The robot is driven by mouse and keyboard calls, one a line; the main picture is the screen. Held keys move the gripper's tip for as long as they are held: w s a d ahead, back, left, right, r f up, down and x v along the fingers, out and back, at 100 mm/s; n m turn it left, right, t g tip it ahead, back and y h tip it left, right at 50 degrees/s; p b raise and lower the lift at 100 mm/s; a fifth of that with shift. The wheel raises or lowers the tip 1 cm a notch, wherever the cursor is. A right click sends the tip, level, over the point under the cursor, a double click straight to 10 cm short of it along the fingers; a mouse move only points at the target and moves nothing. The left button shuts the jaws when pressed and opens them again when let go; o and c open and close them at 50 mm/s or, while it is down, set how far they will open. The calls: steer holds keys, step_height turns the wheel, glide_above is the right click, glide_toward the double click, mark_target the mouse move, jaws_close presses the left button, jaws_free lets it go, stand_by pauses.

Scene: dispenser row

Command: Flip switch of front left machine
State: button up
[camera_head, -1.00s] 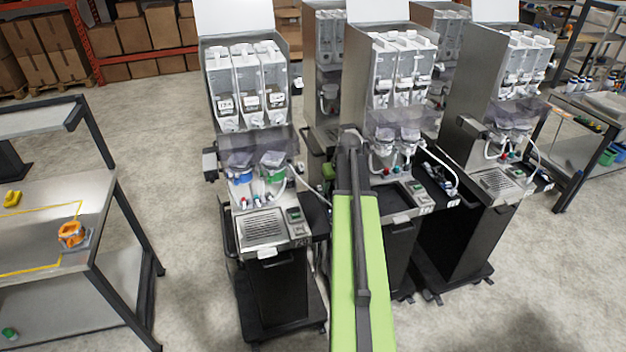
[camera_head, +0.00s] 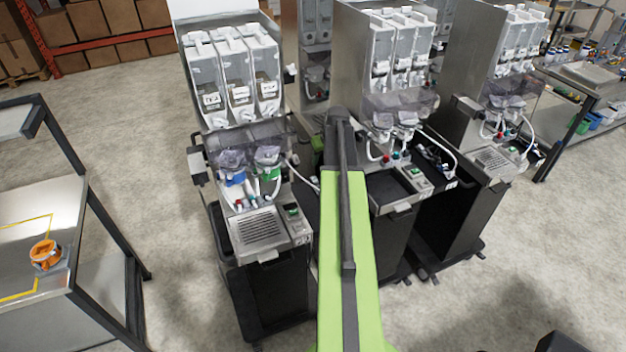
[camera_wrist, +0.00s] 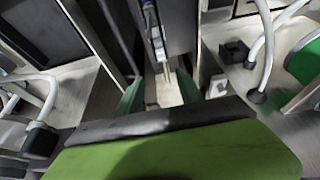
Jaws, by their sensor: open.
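The front left machine (camera_head: 222,170) stands nearest in the head view, with three clear hoppers and blue and green cups. A small panel with a green switch (camera_head: 292,211) is at its lower right, beside the grille; I cannot tell the switch's position. My arm reaches up just right of this machine, and its far end is mostly hidden behind my own link. In the wrist view my gripper (camera_wrist: 160,88) shows as two dark green fingers, apart with nothing between them. Beyond them is a narrow grey upright part, which I cannot identify.
Another machine (camera_head: 396,110) stands close right of my arm, with a further one (camera_head: 505,95) beyond it. A metal table (camera_head: 45,215) with an orange object (camera_head: 46,254) is at left. Bare floor lies between table and machines. White hoses (camera_wrist: 268,45) show in the wrist view.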

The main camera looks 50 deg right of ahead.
mark_target(315, 179)
steer(key=b+x, duration=1.3)
steer(key=x, duration=0.2)
steer(key=shift+a, duration=0.2)
steer(key=shift+w+d+f, duration=0.1)
steer(key=shift+w+f, duration=0.15)
steer(key=shift+f, duration=0.1)
steer(key=shift+r, duration=0.1)
jaws_close()
